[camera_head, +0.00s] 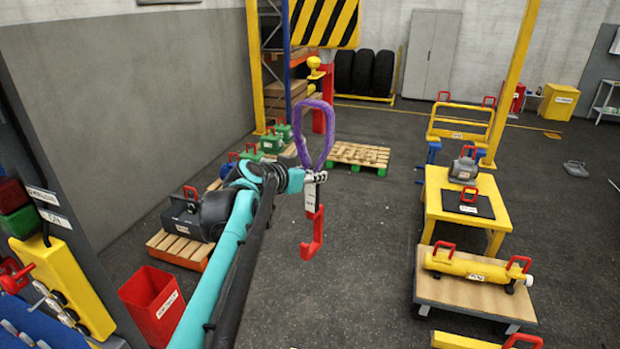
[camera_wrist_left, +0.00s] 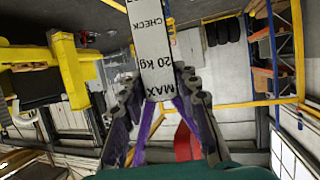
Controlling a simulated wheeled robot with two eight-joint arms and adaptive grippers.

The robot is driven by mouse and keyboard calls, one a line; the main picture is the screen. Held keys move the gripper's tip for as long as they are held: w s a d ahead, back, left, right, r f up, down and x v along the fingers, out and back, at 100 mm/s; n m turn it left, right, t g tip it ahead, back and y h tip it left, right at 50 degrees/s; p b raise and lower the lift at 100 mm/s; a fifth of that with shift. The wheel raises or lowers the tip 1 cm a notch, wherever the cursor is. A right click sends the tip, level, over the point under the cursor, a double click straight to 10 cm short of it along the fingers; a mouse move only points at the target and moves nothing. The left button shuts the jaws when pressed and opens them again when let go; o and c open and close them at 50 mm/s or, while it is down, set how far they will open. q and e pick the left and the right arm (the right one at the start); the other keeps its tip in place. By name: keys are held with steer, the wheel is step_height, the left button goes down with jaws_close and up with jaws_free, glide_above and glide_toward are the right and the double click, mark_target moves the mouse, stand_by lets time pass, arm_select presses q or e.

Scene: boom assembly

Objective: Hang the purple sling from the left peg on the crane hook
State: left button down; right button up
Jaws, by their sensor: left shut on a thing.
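The purple sling (camera_head: 329,128) stands as an upright loop above my left gripper (camera_head: 316,178). My left gripper is shut on its lower end, by the white tag (camera_head: 311,195). A red J-shaped hook (camera_head: 317,228) hangs below the tag. In the left wrist view, my left gripper (camera_wrist_left: 162,98) has the white tag (camera_wrist_left: 154,45) between its fingers, with purple strands (camera_wrist_left: 143,135) beside it. My right gripper is out of view.
A pallet (camera_head: 358,155) stands on the floor behind the sling. A yellow table (camera_head: 440,203) and a cart (camera_head: 470,292) with a yellow beam stand at the right. A red bin (camera_head: 152,303) is at the lower left. The floor in the middle is clear.

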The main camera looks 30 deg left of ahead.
arm_select(q)
steer(key=w+a+f+b, duration=0.2)
steer(key=w+f+b, duration=0.2)
steer(key=w, duration=0.4)
steer(key=shift+w+f, duration=0.25)
steer(key=shift+f, duration=0.6)
stand_by(0.8)
stand_by(0.5)
